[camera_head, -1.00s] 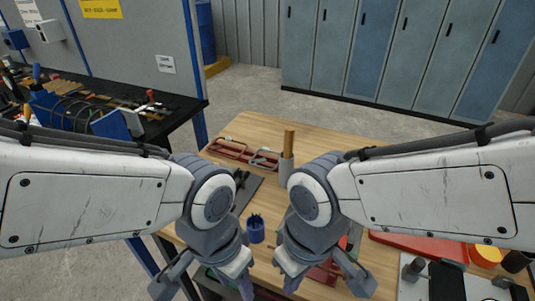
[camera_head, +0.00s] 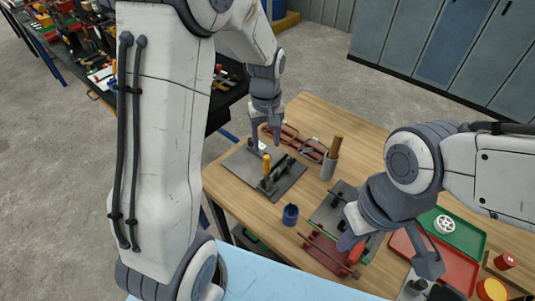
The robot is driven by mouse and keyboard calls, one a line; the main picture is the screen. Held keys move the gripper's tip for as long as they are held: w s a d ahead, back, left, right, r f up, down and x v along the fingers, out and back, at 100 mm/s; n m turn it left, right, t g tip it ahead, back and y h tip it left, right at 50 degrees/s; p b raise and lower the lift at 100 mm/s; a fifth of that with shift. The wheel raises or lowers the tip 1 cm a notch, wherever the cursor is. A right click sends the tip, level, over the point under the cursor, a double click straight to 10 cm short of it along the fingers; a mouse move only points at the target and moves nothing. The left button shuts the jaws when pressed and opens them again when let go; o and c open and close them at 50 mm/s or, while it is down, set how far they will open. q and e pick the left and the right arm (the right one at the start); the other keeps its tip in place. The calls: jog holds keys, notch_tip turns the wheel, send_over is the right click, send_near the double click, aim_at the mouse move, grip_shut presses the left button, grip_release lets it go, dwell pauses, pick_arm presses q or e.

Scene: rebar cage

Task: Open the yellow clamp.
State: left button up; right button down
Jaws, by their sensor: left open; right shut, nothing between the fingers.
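The yellow clamp (camera_head: 267,165) stands upright on a dark plate (camera_head: 287,184) on the left part of the wooden table. Its yellow handle shows, and its lower part is small and dark. My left gripper (camera_head: 265,146) is open, fingers pointing down, just behind the yellow handle in the picture. I cannot tell whether it touches the handle. My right gripper (camera_head: 348,232) is shut and empty, above a second dark plate with a red-handled clamp (camera_head: 357,253).
A grey cup with a brown-topped item (camera_head: 331,160) and a blue cup (camera_head: 290,214) stand mid-table. Red racks (camera_head: 290,140) lie at the back. A green tray (camera_head: 455,235) and a red tray (camera_head: 440,268) are at the right. A blue surface (camera_head: 270,275) is in front.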

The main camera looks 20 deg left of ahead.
aim_at(266, 157)
pick_arm(q)
notch_tip(266, 157, down, 9)
jog(key=shift+d+p, duration=0.1)
jog(key=shift+p, duration=0.75)
grip_shut()
dwell(0.8)
